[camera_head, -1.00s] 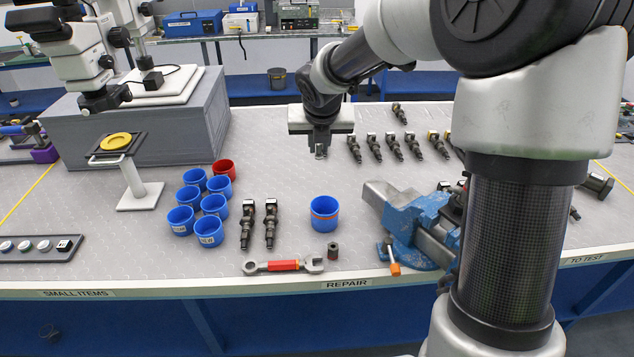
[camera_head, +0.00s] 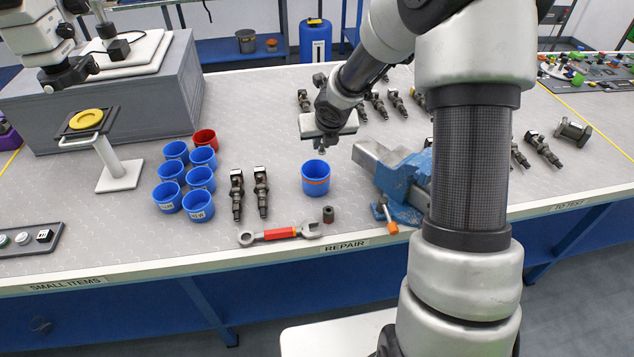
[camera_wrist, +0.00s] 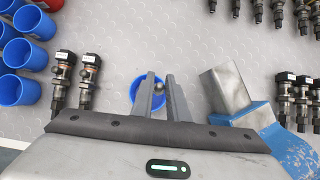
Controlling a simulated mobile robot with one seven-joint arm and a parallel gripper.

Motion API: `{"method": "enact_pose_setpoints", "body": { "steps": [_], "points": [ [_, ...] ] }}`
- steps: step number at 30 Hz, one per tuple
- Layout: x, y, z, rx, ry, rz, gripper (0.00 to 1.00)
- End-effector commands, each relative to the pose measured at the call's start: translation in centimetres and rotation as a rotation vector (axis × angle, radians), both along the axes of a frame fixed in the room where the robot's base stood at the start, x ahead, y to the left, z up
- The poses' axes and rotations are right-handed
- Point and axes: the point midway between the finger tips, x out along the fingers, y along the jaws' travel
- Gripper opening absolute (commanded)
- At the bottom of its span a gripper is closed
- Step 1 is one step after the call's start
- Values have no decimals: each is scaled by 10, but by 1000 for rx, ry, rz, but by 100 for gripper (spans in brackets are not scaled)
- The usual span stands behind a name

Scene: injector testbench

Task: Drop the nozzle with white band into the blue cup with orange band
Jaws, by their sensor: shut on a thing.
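The blue cup with an orange band (camera_head: 315,181) stands upright on the bench, left of the blue vise. My gripper (camera_head: 320,149) is just above and behind its rim in the head view. In the wrist view, the two fingers of my gripper (camera_wrist: 162,90) are shut on a small metallic nozzle (camera_wrist: 159,87). The nozzle shows only as a small round end; its band cannot be made out. The cup (camera_wrist: 134,93) is below, partly hidden behind the left finger.
Several blue cups (camera_head: 198,203) and a red cup (camera_head: 205,138) stand at left. Two injectors (camera_head: 261,192) lie between them and the banded cup. A red-handled wrench (camera_head: 278,234) and a small dark cylinder (camera_head: 328,214) lie in front. The vise (camera_head: 405,178) is close at right.

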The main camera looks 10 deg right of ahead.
Motion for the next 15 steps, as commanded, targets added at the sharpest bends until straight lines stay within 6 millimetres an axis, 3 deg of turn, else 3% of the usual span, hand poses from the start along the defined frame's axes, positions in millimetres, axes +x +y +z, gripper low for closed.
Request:
{"method": "enact_pose_setpoints", "body": {
  "steps": [3, 13, 14, 15],
  "points": [
    [0, 0, -9, 0, -1, -1, 0],
    [0, 0, -9, -1, 0, -1, 0],
    [0, 0, -9, -1, 0, -1, 17],
    [0, 0, -9, -1, 0, -1, 24]
  ]
}}
